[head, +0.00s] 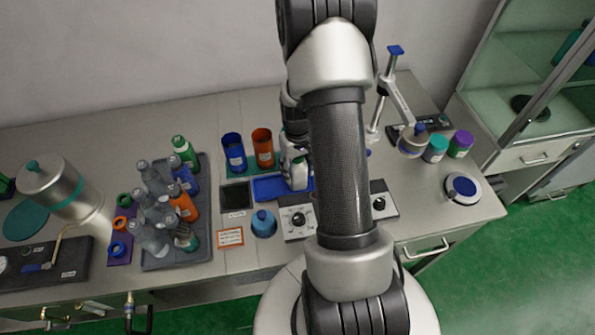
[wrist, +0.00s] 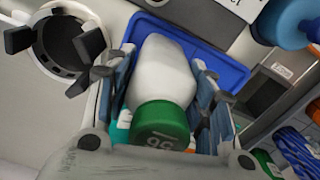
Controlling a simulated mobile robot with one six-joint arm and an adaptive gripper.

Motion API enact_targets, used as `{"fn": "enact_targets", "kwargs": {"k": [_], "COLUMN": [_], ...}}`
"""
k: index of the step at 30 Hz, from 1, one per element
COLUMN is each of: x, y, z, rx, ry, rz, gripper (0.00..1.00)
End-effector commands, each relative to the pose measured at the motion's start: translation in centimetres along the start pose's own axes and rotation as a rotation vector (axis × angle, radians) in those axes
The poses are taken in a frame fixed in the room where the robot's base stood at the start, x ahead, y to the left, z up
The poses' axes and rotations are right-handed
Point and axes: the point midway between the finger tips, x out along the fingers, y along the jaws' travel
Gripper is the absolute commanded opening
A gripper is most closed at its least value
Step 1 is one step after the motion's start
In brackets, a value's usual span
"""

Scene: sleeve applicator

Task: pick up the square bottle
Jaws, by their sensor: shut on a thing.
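The square bottle is white with a green cap (wrist: 160,122). In the wrist view its white body (wrist: 160,75) sits between the two fingers of my gripper (wrist: 163,100), which are shut on its sides. In the head view the bottle (head: 297,172) shows just left of my forearm, at the blue tray (head: 268,187). The tray also lies behind the bottle in the wrist view (wrist: 222,70). I cannot tell whether the bottle touches the tray. My arm hides part of the gripper in the head view.
Blue (head: 233,150) and orange (head: 262,146) cups stand behind the tray. A round blue bottle (head: 264,223) and a control box (head: 297,224) stand in front. A grey rack (head: 200,247) crowded with bottles is to the left. A stand (head: 392,90) rises to the right.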

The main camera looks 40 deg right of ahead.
Motion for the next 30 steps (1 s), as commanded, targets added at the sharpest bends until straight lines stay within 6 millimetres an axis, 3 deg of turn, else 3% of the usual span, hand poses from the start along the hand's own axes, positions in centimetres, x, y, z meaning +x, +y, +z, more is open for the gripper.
{"fn": "enact_targets", "kwargs": {"k": [7, 20, 26, 30], "x": [0.0, -1.2, -4.8, -8.9], "y": [0.0, 0.0, 0.0, 0.1], "z": [0.0, -0.1, -0.2, -0.2], "rx": [0.000, 0.000, 0.000, 0.000], "ry": [0.000, 0.002, 0.006, 0.007], "rz": [0.000, 0.000, 0.001, 0.002], "gripper": [0.15, 0.15, 0.15, 0.15]}}
